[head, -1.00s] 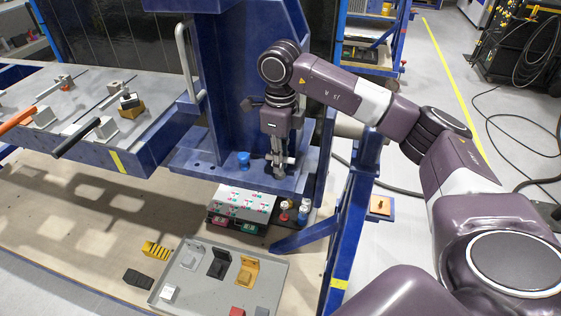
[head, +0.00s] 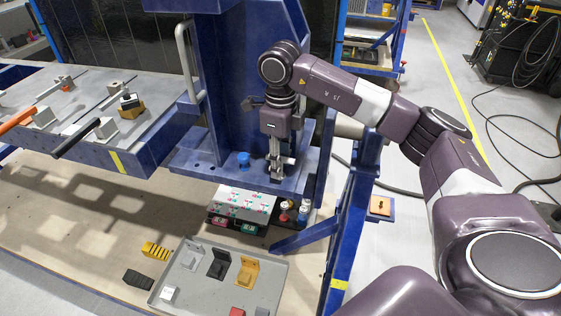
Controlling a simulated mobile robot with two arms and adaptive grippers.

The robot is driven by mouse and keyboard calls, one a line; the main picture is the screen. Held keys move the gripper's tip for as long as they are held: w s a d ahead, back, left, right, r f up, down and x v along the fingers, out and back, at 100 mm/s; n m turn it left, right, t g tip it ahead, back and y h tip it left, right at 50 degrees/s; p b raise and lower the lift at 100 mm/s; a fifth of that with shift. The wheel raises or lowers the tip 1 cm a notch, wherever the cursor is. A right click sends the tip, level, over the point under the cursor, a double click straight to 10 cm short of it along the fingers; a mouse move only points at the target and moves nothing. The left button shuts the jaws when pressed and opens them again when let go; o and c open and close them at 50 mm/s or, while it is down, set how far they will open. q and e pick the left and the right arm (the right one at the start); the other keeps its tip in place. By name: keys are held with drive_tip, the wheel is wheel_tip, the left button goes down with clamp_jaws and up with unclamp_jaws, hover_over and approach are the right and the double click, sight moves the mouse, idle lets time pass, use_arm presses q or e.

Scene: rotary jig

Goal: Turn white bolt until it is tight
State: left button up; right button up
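My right gripper (head: 277,177) points straight down over the right part of the blue ledge (head: 205,170) of the jig. Its fingers reach down to the ledge. The white bolt cannot be told apart from the grey fingers, which cover that spot. I cannot tell whether the fingers grip it. A blue bolt (head: 243,160) stands upright on the ledge to the left of the gripper, apart from it. My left gripper is not in view.
A box with a white patterned top (head: 243,198) and small bottles (head: 303,212) stand below the ledge. A grey tray (head: 190,291) holds brackets at the front. A blue post (head: 355,220) stands to the right. A clamp table (head: 85,115) is at the left.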

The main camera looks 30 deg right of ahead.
drive_tip(key=shift+r, duration=0.1)
wheel_tip(320, 180, up, 12)
idle(0.5)
idle(0.4)
